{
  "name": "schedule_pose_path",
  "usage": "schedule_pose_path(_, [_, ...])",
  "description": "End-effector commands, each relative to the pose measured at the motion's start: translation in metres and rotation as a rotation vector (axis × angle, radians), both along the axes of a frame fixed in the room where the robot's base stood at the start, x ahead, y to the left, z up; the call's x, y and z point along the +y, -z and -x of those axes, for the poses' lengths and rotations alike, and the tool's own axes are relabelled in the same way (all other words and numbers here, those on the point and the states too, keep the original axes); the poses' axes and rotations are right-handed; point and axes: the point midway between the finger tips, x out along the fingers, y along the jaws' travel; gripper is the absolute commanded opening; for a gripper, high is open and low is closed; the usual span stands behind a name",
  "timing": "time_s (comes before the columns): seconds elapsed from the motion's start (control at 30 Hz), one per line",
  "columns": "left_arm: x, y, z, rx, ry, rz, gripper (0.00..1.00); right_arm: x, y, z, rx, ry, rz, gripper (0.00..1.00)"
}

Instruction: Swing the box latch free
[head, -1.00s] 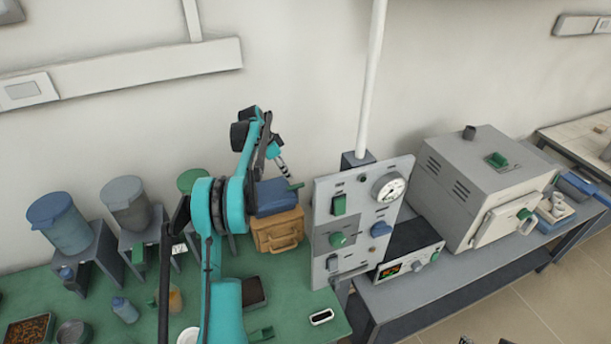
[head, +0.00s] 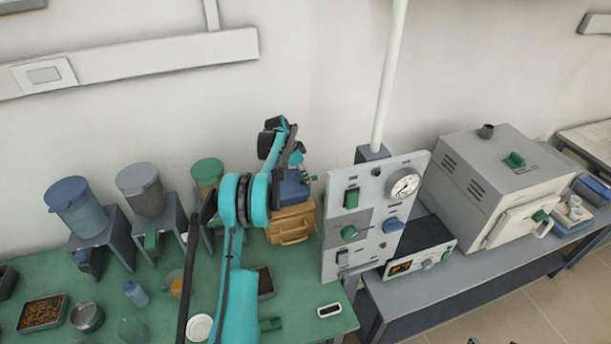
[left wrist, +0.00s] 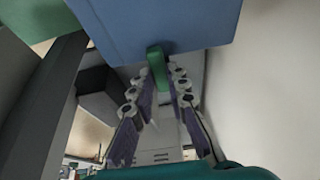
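A blue box (head: 291,190) sits on top of an orange case (head: 292,224) at the back of the green table. The box fills the top of the left wrist view (left wrist: 160,25). Its small green latch (head: 315,178) sticks out at the right side. In the left wrist view the latch (left wrist: 157,66) hangs below the box edge. My left gripper (head: 298,160) is just above and behind the box. Its fingers (left wrist: 160,84) are apart, with the latch's end between the tips. I cannot tell whether they touch it. My right gripper is not in view.
A grey control panel (head: 335,245) with a gauge stands close to the right of the case. A furnace (head: 480,175) stands on the bench further right. Lidded hoppers (head: 140,190) and trays (head: 43,313) occupy the table's left. The wall is close behind.

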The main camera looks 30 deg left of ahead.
Motion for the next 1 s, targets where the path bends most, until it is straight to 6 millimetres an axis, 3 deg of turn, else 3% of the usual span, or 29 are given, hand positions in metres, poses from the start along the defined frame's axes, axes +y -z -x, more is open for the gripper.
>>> schedule_pose_path(0.47, [-0.001,0.000,0.000,0.000,-0.059,0.000,0.00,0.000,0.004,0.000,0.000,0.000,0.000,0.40])
schedule_pose_path(1.0, [-0.006,0.001,0.002,-0.002,-0.496,-0.002,0.00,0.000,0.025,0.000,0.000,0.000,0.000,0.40])
